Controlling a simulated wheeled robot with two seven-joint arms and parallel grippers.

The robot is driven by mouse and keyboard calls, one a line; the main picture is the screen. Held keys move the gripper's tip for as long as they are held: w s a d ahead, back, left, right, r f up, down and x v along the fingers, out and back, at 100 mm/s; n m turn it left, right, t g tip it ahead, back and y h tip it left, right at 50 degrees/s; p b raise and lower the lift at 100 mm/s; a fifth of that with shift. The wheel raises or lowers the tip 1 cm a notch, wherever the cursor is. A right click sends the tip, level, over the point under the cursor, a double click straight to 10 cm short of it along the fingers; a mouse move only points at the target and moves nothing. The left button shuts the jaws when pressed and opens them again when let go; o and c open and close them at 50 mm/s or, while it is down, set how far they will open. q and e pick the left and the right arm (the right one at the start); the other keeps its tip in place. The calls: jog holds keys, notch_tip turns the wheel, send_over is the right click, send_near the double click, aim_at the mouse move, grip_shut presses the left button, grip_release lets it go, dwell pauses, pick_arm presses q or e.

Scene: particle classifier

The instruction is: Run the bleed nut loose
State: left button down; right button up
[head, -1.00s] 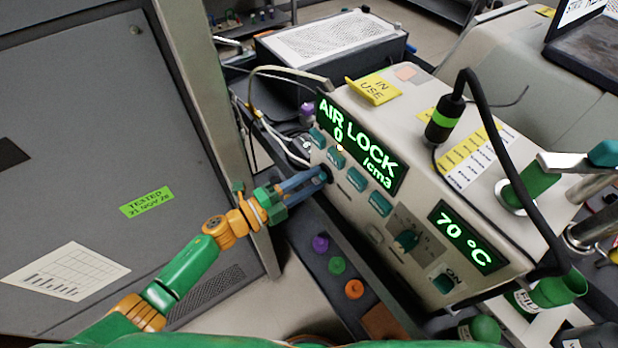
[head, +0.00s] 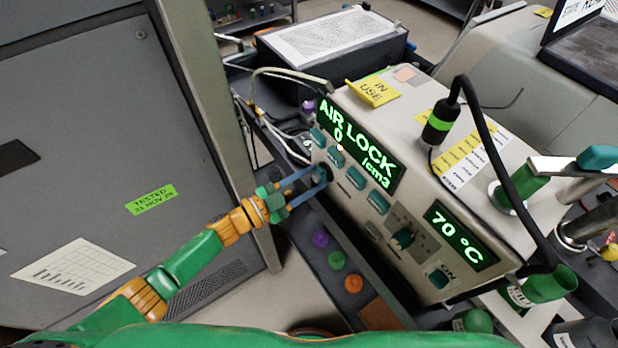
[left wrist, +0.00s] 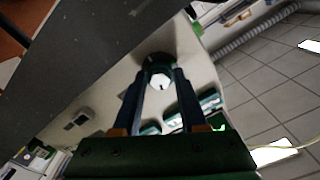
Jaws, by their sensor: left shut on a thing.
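The bleed nut (head: 320,173) looks like a small dark round fitting on the lower left of the cream instrument's front panel. My left gripper (head: 322,178) reaches it from the left, with its two blue fingers on either side of it. In the left wrist view the fingers (left wrist: 160,75) close around the dark round nut (left wrist: 158,58), which has a pale centre. The fingers partly hide the nut, so I cannot tell how far it is turned. My right gripper is not in view.
A grey cabinet (head: 90,130) stands at left. A dark lower rail (head: 335,235) holds purple, green and orange caps. The floor shows between cabinet and rail.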

pick_arm(q)
jog(key=shift+w+d+r+n, duration=0.1)
jog(key=shift+r+n, duration=0.2)
jog(key=shift+n, duration=0.1)
jog(key=c, duration=0.8)
grip_release()
jog(key=shift+c, duration=0.2)
jog(key=o, duration=0.3)
jog(key=shift+o, duration=0.5)
jog(key=shift+w+d+f, duration=0.1)
jog(key=shift+d+f, duration=0.1)
jog(key=shift+d, duration=0.05)
jog(key=v, duration=0.7)
